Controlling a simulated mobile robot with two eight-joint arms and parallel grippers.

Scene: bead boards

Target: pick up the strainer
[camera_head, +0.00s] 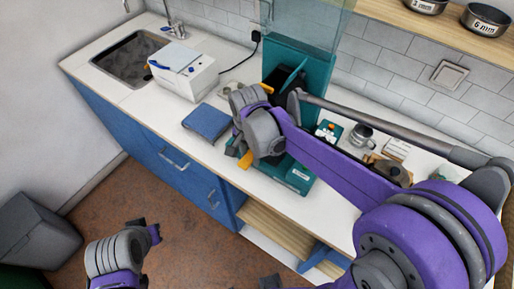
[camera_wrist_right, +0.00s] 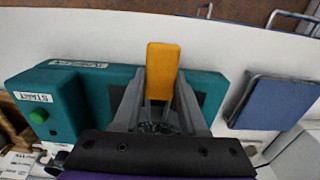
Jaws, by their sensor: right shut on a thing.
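The strainer shows as an orange-yellow handle (camera_wrist_right: 162,70) in the right wrist view, with grey mesh (camera_wrist_right: 158,127) between my fingers. My right gripper (camera_wrist_right: 160,105) is shut on it, the handle pointing away from the wrist. In the head view the right gripper (camera_head: 236,149) is over the counter at the front left of the teal machine (camera_head: 297,178). The orange-yellow handle (camera_head: 246,160) shows just beside it. Most of the strainer is hidden by my gripper. My left gripper (camera_head: 152,231) is low over the floor at the lower left; its jaws are unclear.
A blue pad (camera_head: 206,122) lies on the counter left of my right gripper. A white box (camera_head: 183,74) stands beside the sink (camera_head: 130,58). A metal cup (camera_head: 361,135) and small items crowd the right side. Pots (camera_head: 487,20) sit on a shelf above.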

